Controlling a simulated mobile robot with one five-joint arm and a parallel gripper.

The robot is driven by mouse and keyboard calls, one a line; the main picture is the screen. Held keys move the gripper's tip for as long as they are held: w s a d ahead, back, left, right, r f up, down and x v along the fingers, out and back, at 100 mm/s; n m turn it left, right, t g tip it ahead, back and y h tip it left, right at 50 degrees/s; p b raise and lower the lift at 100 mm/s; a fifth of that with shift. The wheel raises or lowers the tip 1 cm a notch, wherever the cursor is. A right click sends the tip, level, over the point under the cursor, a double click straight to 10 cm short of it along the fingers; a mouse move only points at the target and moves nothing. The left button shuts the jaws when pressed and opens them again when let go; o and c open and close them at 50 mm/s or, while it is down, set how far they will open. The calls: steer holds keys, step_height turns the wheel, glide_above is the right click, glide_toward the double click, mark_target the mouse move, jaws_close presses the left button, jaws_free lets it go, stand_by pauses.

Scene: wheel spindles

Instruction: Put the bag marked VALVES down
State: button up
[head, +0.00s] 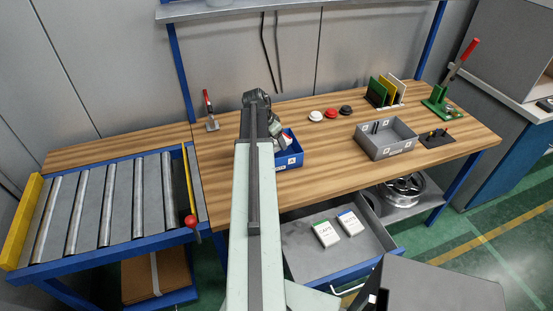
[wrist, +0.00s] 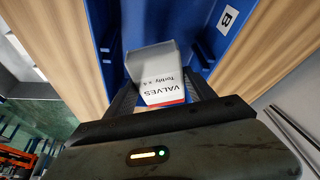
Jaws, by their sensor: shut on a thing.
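The bag marked VALVES (wrist: 160,90) is white with a red band and fills the space between the two fingers in the wrist view. My gripper (wrist: 160,94) is shut on it. A blue bin (wrist: 207,22) with a label B lies around and beyond the bag in that view. In the head view the blue bin (head: 291,159) stands on the bench, and the bag shows as a small white and red patch (head: 284,140) at it. My arm hides the bin's left part. I cannot tell whether the bag touches the bin floor.
A grey divided box (head: 385,139), red, white and dark round parts (head: 331,114), upright coloured plates (head: 387,90) and a green lever press (head: 440,100) stand on the bench. An open drawer (head: 300,262) below holds two white packs. A roller conveyor (head: 105,203) is at left.

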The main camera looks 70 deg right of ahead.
step_height(320, 180, down, 7)
steer(key=b, duration=0.5)
steer(key=shift+s+r, duration=0.15)
steer(key=shift+r, duration=0.2)
steer(key=shift+f, duration=0.15)
steer(key=o, duration=1.5)
steer(key=shift+r+p, duration=0.35)
steer(key=shift+p, duration=0.05)
steer(key=p+v, duration=1.1)
steer(key=v, duration=0.1)
steer(key=shift+f, duration=0.2)
